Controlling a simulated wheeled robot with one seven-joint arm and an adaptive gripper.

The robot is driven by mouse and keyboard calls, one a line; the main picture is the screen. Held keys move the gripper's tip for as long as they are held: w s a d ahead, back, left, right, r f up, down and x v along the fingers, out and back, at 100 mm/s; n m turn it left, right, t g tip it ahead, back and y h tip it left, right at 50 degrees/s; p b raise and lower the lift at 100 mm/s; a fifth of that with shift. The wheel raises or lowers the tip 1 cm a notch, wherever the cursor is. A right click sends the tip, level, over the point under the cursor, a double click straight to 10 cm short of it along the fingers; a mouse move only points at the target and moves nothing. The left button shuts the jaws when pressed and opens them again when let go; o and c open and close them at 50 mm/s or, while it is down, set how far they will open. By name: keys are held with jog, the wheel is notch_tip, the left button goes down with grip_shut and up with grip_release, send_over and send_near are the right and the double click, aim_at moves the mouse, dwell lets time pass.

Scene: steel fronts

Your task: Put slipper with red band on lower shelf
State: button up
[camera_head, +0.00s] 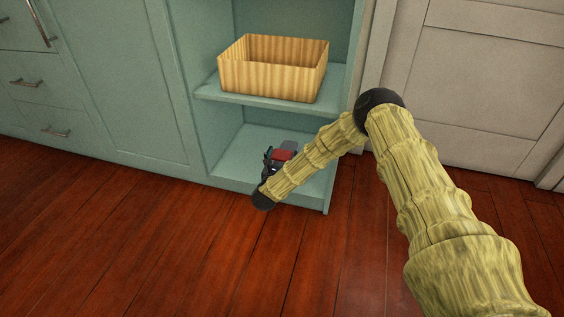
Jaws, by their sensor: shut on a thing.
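The slipper with the red band (282,155) is at the opening of the lower shelf (238,160), partly hidden by my arm. Its red band and a grey part of its sole show. My gripper (269,166) is shut on the slipper at the front of the lower compartment. The fingertips are small and dark, and my wrist hides part of them. I cannot tell whether the slipper touches the shelf board.
A striped wooden box (262,78) stands on the upper shelf (225,95), above my gripper. Teal cabinet fronts (120,70) are at left and pale doors (480,80) at right. The wooden floor (150,240) in front is clear.

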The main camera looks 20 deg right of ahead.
jog(key=shift+f, duration=0.25)
jog(key=o, duration=1.1)
jog(key=shift+o, duration=0.2)
jog(key=shift+r, duration=0.15)
jog(key=shift+s+a+r+p, duration=0.1)
jog(key=shift+s+a+p, duration=0.3)
jog(key=shift+p, duration=0.2)
jog(key=p+v, duration=0.6)
jog(key=v, duration=0.5)
